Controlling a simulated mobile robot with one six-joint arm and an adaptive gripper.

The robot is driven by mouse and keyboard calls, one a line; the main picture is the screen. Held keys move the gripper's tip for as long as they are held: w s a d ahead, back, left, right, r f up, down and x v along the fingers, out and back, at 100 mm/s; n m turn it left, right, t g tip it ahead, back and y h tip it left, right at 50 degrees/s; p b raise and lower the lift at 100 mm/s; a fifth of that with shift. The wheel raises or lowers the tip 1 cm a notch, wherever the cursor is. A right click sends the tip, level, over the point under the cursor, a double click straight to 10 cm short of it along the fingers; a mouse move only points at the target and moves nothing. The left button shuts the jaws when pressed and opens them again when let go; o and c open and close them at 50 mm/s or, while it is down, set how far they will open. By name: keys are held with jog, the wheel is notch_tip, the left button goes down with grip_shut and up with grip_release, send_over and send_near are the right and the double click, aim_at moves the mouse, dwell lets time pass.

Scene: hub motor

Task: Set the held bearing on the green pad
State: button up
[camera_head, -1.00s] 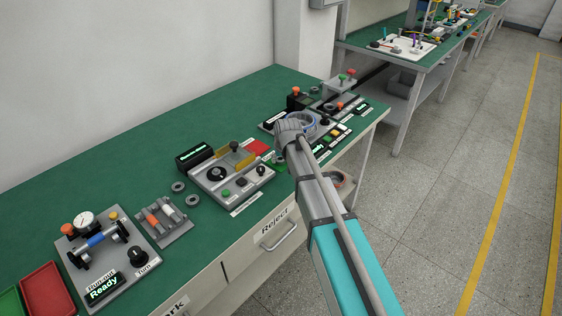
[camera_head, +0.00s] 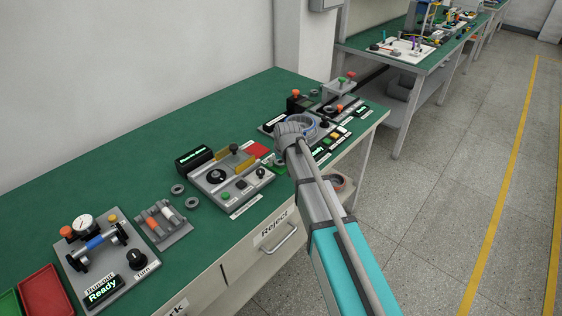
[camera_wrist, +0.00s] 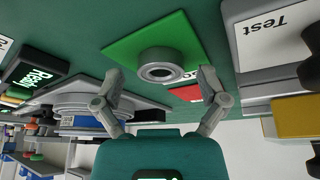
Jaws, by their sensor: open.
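The green pad (camera_wrist: 130,47) lies on the bench top in the wrist view. A grey ring-shaped bearing (camera_wrist: 161,66) rests flat on it, near the pad's edge nearest my gripper. My gripper (camera_wrist: 160,79) is open, with one finger to each side of the bearing and visible gaps between them. In the head view my gripper (camera_head: 290,135) is over the bench between two test stations, and my arm hides most of the pad and the fingers.
A red pad (camera_head: 258,149) lies close by. The test station (camera_head: 228,180) with a yellow guard stands to the left, and another station (camera_head: 335,124) to the right. Two loose rings (camera_head: 177,189) lie left of the first station. The bench's back left is clear.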

jog(key=shift+r, duration=0.1)
jog(key=p+v, duration=1.1)
jog(key=v, duration=0.1)
dwell(0.6)
dwell(0.8)
jog(key=s+d+f+m+g+h, duration=0.1)
jog(key=s+d+m+g, duration=0.3)
jog(key=s+d, duration=1.6)
jog(key=shift+s+d+f+m+h, duration=0.15)
jog(key=shift+s+d+m+h, duration=0.15)
jog(key=shift+d, duration=0.5)
jog(key=shift+c, duration=0.2)
dwell(0.4)
